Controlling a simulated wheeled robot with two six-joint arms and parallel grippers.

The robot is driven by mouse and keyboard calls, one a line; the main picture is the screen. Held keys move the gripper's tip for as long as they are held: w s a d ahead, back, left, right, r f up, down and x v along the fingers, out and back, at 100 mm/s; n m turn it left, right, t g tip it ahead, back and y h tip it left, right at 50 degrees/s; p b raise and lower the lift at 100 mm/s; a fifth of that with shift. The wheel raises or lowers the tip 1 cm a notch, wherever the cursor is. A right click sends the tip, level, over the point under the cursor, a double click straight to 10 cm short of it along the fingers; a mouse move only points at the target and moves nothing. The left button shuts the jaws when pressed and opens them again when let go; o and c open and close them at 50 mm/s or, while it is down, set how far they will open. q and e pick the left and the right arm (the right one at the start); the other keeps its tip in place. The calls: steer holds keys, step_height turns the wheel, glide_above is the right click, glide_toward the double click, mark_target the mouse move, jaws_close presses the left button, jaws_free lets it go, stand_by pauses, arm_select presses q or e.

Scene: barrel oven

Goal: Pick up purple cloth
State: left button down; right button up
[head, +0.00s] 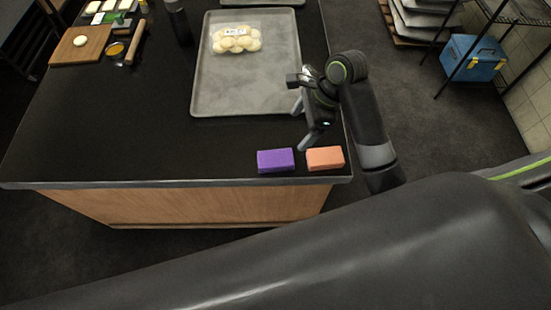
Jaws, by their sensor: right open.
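The purple cloth (275,161) looks like a small folded block. It lies flat on the black counter (110,135) near its front edge, towards the right corner. My right gripper (300,126) is open and empty, above the counter just behind and slightly right of the cloth, apart from it. Its fingers point left and down, near the tray's right front corner. My left gripper is not in view.
An orange cloth (325,158) lies right beside the purple one, with a narrow gap. A grey metal tray (215,100) with a bag of dough balls (236,40) is behind. A wooden board (80,45) and rolling pin (135,42) are far left. The counter's left front is clear.

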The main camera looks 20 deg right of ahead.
glide_above(276, 158)
steer(key=s+d, duration=0.1)
steer(key=d, duration=0.1)
step_height(276, 158, down, 10)
steer(key=shift+a+f+p, duration=0.15)
steer(key=shift+f+p, duration=0.1)
steer(key=shift+p, duration=0.2)
steer(key=shift+d+p+x, duration=0.2)
steer(key=shift+p+x, duration=0.1)
steer(key=shift+x, duration=0.95)
steer(key=shift+d+p+x, duration=0.25)
steer(key=shift+x, duration=1)
steer(key=shift+w+a+f, duration=0.15)
steer(key=shift+w+f, duration=0.1)
steer(key=shift+f, duration=0.3)
steer(key=shift+f+p, duration=0.2)
steer(key=shift+p, duration=0.1)
steer(key=c, duration=1.1)
